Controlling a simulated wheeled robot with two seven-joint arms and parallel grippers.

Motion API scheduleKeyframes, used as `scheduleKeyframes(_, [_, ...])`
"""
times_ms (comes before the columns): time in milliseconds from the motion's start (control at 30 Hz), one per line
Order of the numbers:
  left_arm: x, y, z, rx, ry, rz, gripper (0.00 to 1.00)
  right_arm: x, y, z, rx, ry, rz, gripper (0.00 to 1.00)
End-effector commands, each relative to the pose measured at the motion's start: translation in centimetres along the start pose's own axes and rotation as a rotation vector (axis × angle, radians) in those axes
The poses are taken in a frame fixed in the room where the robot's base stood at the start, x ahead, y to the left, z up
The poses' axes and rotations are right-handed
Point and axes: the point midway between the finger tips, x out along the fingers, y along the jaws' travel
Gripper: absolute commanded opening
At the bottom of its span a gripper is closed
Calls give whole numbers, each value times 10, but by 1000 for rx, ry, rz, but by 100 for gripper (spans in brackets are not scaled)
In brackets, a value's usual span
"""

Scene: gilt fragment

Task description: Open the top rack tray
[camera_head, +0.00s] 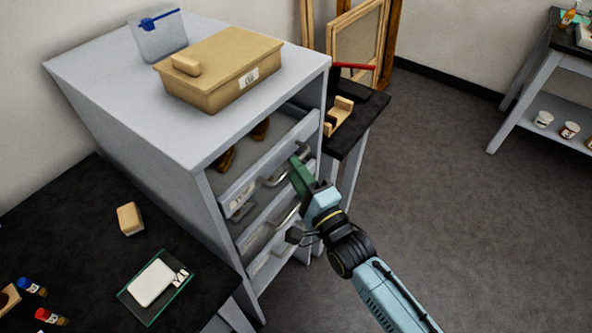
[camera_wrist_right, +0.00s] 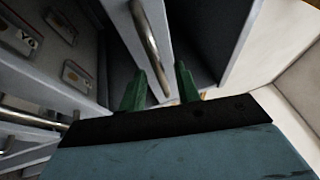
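The grey rack (camera_head: 130,110) stands against the wall, with several trays facing right. The top rack tray (camera_head: 262,170) has a pale front with a label and a metal handle (camera_head: 272,182). Brown items show behind its front, under the rack's top; I cannot tell how far out it is. My right gripper (camera_head: 298,172) is at this front, by the handle. In the right wrist view, its two green fingers (camera_wrist_right: 161,88) are apart, and the handle (camera_wrist_right: 148,38) runs down toward the gap between them. Whether they touch it is unclear. My left gripper is not in view.
A tan lidded box (camera_head: 215,75) and a clear container with a blue scoop (camera_head: 158,35) stand on the rack. A dark bench at lower left holds a glass plate (camera_head: 155,288), a tan block (camera_head: 130,218) and small bottles. The floor (camera_head: 460,220) at right is clear.

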Motion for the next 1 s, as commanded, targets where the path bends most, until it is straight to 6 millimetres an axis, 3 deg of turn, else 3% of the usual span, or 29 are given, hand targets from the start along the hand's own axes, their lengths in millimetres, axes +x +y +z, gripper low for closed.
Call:
scheduleKeyframes(367, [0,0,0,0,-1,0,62,6,0,0,0,0,1,32])
scheduleKeyframes(600, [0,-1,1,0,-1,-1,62,6,0,0,0,0,1,1])
scheduleKeyframes(1000, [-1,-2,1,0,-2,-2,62,3,0,-1,-1,0,2,0])
